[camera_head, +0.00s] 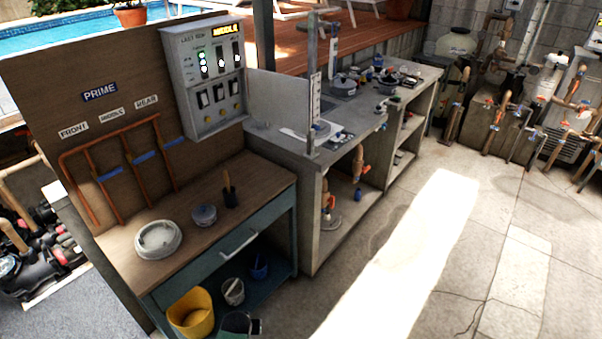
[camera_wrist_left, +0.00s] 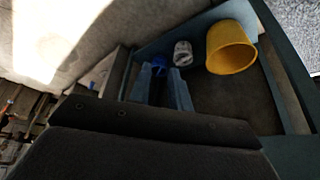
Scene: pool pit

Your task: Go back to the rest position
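My left gripper (camera_wrist_left: 160,80) shows in the left wrist view as two blue-grey fingers with a gap between them, so it looks open. I see nothing held in it. My right gripper is in neither view.
The workbench (camera_head: 110,243) has a blue-grey drawer (camera_head: 215,262). Open paving (camera_head: 400,270) is at right.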

